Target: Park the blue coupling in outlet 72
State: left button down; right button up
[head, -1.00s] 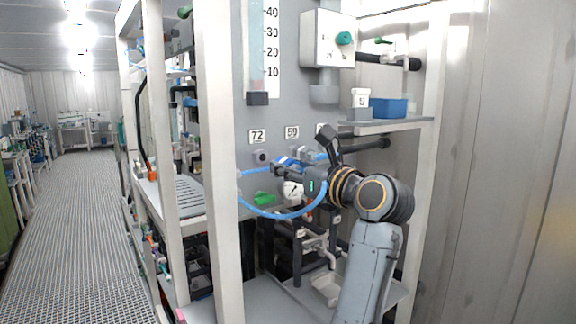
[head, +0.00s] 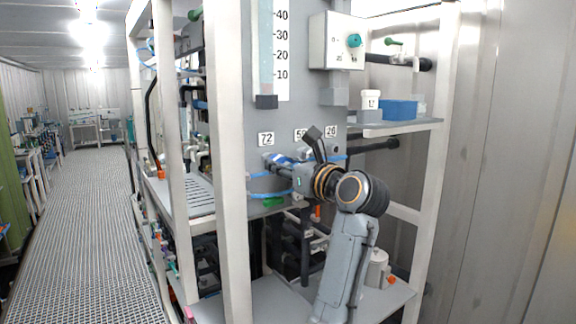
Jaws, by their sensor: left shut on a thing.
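The label 72 (head: 265,139) is on the grey panel, left of the partly hidden label 59 (head: 300,135) and the label 26 (head: 331,131). My left gripper (head: 275,163) is shut on the blue coupling (head: 279,158), just below label 72. The gripper and coupling cover the outlet under that label. I cannot tell whether the coupling touches or enters it. A blue hose (head: 268,195) hangs below the gripper. My right gripper is not in view.
A white rack post (head: 226,150) stands close to the left of the gripper. A shelf (head: 400,126) with a blue bin (head: 399,110) and a white jar (head: 371,100) is at the right. Dark pipes run under the panel. The grated aisle (head: 95,230) at the left is clear.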

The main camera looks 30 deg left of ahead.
pick_arm(q)
jog(key=shift+w, duration=0.1)
dwell(0.9)
jog(key=shift+b, duration=0.4)
dwell(0.9)
jog(key=shift+w+a, duration=0.15)
jog(key=shift+a, duration=0.4)
dwell(0.4)
jog(key=c, duration=1)
grip_release()
jog(key=shift+o, duration=0.8)
notch_tip(320, 180, up, 10)
